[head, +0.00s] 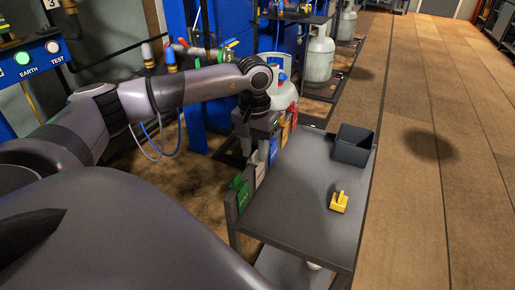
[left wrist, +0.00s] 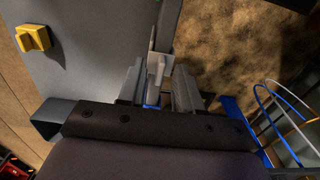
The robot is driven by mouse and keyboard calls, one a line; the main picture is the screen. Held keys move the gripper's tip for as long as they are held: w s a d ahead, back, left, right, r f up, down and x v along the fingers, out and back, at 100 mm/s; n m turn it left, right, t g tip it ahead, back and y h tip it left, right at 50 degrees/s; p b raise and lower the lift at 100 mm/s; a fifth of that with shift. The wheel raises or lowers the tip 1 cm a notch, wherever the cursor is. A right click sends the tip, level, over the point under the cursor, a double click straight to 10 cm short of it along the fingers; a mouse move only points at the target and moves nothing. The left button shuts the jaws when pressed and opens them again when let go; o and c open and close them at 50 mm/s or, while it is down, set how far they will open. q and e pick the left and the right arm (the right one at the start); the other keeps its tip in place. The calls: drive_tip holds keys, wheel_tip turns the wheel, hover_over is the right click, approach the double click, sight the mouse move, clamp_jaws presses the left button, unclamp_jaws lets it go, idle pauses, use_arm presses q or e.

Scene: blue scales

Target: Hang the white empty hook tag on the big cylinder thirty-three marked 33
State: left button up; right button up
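The white hook tag (head: 260,171) hangs in a row of coloured tags along the left edge of a grey cart. A pale hooked tag (left wrist: 158,64), apparently the same one, stands between the fingers in the left wrist view. My left gripper (head: 259,138) points down over this row. Its fingers (left wrist: 159,88) look apart, one on each side of the pale tag, with no clear contact. A big white cylinder (head: 285,97) stands behind the gripper, partly hidden by my arm. More white cylinders stand farther back; I cannot read their numbers. My right gripper is out of view.
A green tag (head: 239,191), a blue tag (head: 273,151) and a yellow tag (head: 285,133) share the row. The cart top (head: 290,200) bears a black bin (head: 353,146) and a yellow block (head: 339,203). Hoses and a blue panel stand left. The floor at right is free.

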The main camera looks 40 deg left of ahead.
use_arm(q)
clamp_jaws()
drive_tip(key=shift+r, duration=0.1)
drive_tip(key=shift+r+p, duration=1.65)
drive_tip(key=shift+r, duration=0.25)
